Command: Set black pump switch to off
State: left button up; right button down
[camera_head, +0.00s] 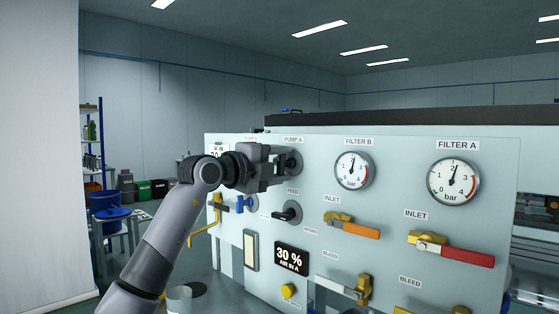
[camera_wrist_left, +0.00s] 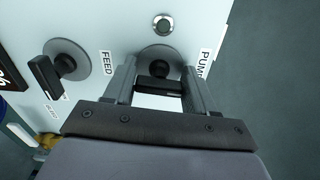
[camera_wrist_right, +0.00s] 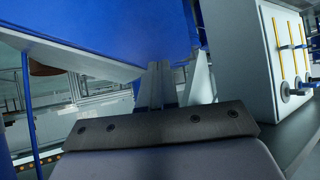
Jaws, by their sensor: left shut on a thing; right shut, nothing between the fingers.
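The black pump switch (camera_wrist_left: 159,84) is on the panel below the PUMP A label (camera_head: 292,140). In the left wrist view its black handle lies between the two fingers of my left gripper (camera_wrist_left: 158,90), which is shut on it. In the head view my left gripper (camera_head: 286,170) covers most of the switch, and only part of its round plate (camera_head: 296,161) shows. My right gripper (camera_wrist_right: 168,90) is shut and empty in the right wrist view, close to a blue surface. It is not visible in the head view.
A black FEED switch (camera_head: 290,213) sits just below. Gauges for FILTER B (camera_head: 352,170) and FILTER A (camera_head: 453,181), an orange-handled inlet valve (camera_head: 358,229) and a red-handled one (camera_head: 462,254) stick out to the right.

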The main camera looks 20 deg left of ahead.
pick_arm(q)
jog(key=shift+n, duration=0.7)
jog(key=shift+c, duration=0.3)
jog(key=o, duration=1)
jog(key=shift+b+v, duration=0.4)
jog(key=shift+v, duration=3.2)
